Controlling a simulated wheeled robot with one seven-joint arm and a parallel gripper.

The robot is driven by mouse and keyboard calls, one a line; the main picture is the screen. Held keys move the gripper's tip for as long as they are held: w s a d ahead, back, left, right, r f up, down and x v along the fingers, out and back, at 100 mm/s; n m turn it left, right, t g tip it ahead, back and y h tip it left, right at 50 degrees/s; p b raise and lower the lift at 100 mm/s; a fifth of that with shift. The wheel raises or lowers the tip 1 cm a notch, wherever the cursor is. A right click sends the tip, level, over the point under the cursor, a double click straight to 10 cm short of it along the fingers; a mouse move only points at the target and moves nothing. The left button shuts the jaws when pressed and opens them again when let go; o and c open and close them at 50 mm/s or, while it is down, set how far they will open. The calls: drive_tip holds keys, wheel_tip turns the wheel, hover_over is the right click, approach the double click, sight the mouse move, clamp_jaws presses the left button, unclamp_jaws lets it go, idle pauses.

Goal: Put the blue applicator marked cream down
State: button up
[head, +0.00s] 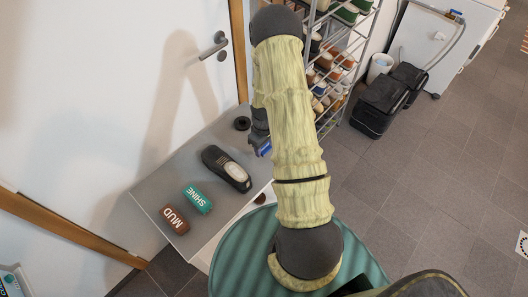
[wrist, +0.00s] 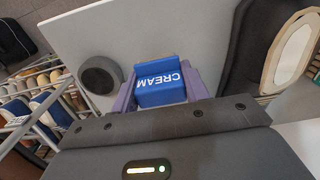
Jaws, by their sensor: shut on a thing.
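The blue applicator (wrist: 160,83) marked CREAM is between the two purple-grey fingers of my gripper (wrist: 160,90) in the wrist view. My gripper is shut on it. A small part of the blue applicator (head: 264,149) also shows in the head view, beside my arm and near the right edge of the grey bench top (head: 168,164). My arm hides most of my gripper there. From these views I cannot tell whether the applicator touches the bench top.
A dark shoe (head: 226,167) lies on the bench top, with a teal SHINE applicator (head: 197,198) and a brown MUD applicator (head: 173,219) at its front left. A round dark tin (head: 242,123) stands at the back. A shoe rack (head: 338,62) stands behind my arm.

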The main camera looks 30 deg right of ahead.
sight(263, 153)
drive_tip(key=shift+f, duration=0.1)
drive_tip(key=shift+f+p, duration=0.35)
drive_tip(key=shift+f, duration=1.65)
drive_tip(key=shift+f, duration=0.2)
drive_tip(key=o, duration=0.9)
drive_tip(key=shift+r, duration=0.1)
wheel_tip(263, 153, up, 12)
drive_tip(key=shift+r+b, duration=0.15)
drive_tip(key=shift+b, duration=0.75)
drive_tip(key=shift+r, duration=0.1)
